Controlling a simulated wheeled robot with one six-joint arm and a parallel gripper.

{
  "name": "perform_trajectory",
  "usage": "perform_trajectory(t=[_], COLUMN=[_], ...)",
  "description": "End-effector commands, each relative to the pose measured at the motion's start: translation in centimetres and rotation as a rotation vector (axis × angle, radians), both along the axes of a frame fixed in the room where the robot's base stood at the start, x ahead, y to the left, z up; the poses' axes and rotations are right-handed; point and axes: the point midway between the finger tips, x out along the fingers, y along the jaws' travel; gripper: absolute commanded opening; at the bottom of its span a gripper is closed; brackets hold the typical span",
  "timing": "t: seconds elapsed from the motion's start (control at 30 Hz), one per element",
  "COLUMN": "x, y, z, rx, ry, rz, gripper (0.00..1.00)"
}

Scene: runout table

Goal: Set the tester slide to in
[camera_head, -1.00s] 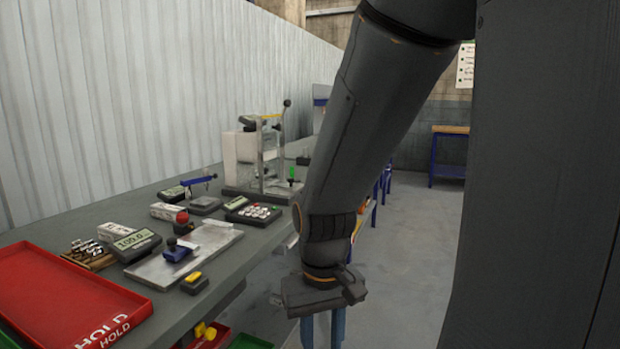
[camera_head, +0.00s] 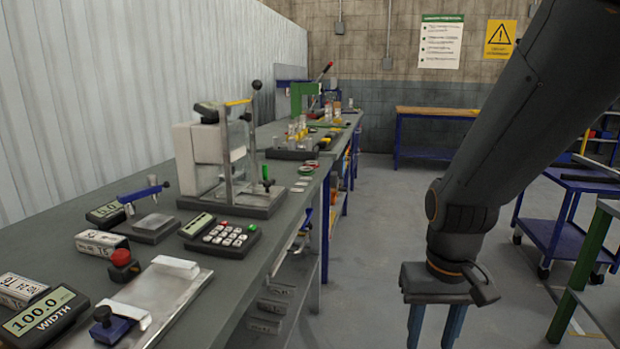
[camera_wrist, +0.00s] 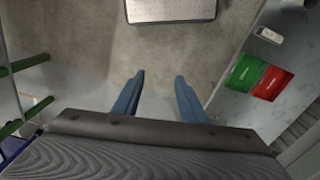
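My gripper (camera_head: 436,328) hangs over the floor aisle right of the bench, its two blue fingers pointing down. In the wrist view my gripper (camera_wrist: 156,82) is open, with an empty gap between the fingers and bare floor below. A bench device (camera_head: 233,205) with a white block, clear panels, upright posts and a black-knobbed lever stands on the bench to the left, well apart from my gripper. A small green-topped pin (camera_head: 266,174) stands at its right front. I cannot tell which part is the tester slide or how it is set.
A keypad unit (camera_head: 220,236), a blue-handled device (camera_head: 146,200), a red knob (camera_head: 121,258) and a width display (camera_head: 45,312) sit on the near bench (camera_head: 255,262). A blue cart (camera_head: 560,240) stands at the right. The aisle floor (camera_head: 375,235) is clear.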

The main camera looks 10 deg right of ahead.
Motion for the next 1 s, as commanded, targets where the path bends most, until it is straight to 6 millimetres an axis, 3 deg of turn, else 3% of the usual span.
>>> perform_trajectory(t=[0.07, 0.17, 0.33, 0.47, 0.6, 0.7, 0.8, 1.0], x=[2.0, 6.7, 17.5, 25.1, 31.4, 34.3, 35.8, 36.0], y=[-0.1, -0.5, 0.5, 3.6, 8.7, 13.1, 17.2, 22.5], z=[0.2, 0.6, 2.0, 3.7, 6.1, 7.9, 9.7, 12.0], rx=[-0.018, -0.054, -0.102, -0.095, -0.043, 0.023, 0.101, 0.234], ry=[-0.047, -0.161, -0.451, -0.687, -0.944, -1.121, -1.279, -1.488], rz=[0.026, 0.074, 0.193, 0.296, 0.404, 0.474, 0.527, 0.585], gripper=[0.39, 0.39, 0.39, 0.39, 0.39, 0.39, 0.39, 0.39])
